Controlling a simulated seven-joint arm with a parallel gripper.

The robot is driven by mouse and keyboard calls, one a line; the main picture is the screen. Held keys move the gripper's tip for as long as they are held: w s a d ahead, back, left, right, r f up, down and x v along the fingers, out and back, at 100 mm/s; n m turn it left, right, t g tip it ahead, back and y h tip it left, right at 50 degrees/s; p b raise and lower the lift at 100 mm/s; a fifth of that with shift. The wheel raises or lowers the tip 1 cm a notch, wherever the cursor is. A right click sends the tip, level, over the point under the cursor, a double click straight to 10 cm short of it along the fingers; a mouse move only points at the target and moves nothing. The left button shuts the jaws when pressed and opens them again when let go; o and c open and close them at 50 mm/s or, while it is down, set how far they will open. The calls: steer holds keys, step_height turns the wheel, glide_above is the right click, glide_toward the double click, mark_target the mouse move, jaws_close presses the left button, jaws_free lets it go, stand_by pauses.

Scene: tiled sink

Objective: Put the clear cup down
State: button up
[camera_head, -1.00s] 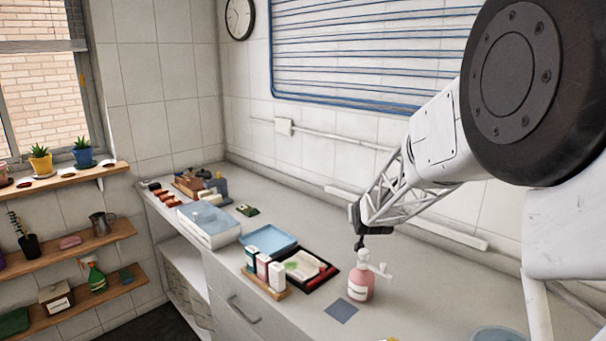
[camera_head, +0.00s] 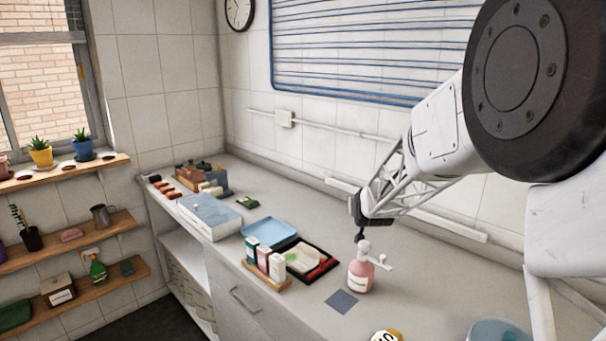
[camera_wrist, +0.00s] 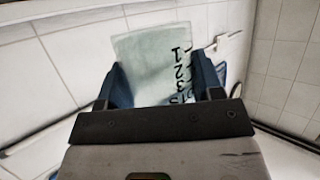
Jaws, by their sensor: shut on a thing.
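In the wrist view, a pale, see-through piece with black figures on it (camera_wrist: 150,58), which looks like the clear cup, sits between the two dark blue fingers of my gripper (camera_wrist: 162,84). My gripper is shut on it. In the head view, my gripper (camera_head: 357,212) is above the counter (camera_head: 430,285), in line with the top of a pink pump bottle (camera_head: 360,276). The cup cannot be made out there. Whether the dark tip under my gripper touches the bottle's pump is unclear.
A dark grey square (camera_head: 342,301) lies left of the bottle. Small boxes (camera_head: 264,262), a black tray (camera_head: 325,267) and a blue tray (camera_head: 268,232) stand farther left. A bluish round container (camera_head: 497,330) and a yellow-white item (camera_head: 386,335) are at the front. Counter right of the bottle is clear.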

steer(key=shift+r, duration=0.15)
steer(key=shift+s+a+r, duration=0.1)
steer(key=shift+a+r, duration=0.15)
steer(key=shift+r, duration=0.35)
steer(key=shift+s+a+r, duration=0.1)
steer(key=shift+a+r, duration=0.15)
steer(key=shift+r, duration=0.3)
steer(key=shift+s+a+r, duration=0.1)
steer(key=shift+a+r, duration=0.15)
steer(key=shift+r, duration=0.35)
steer(key=s+a+f, duration=0.4)
steer(key=s, duration=0.8)
steer(key=s+a+f+n+y, duration=0.1)
steer(key=s+a+f, duration=0.3)
steer(key=s, duration=0.8)
steer(key=s+a+f+y, duration=0.1)
steer(key=s+a+f, duration=0.3)
steer(key=s, duration=0.8)
steer(key=shift+s+a+f+n, duration=0.4)
steer(key=shift+a, duration=0.15)
steer(key=shift+w, duration=0.15)
steer(key=w+a, duration=0.1)
steer(key=w, duration=0.3)
steer(key=w+a+f, duration=0.1)
steer(key=w, duration=0.4)
steer(key=w+a, duration=0.2)
steer(key=w, duration=0.2)
steer(key=shift+w+f, duration=0.15)
steer(key=shift+w, duration=0.05)
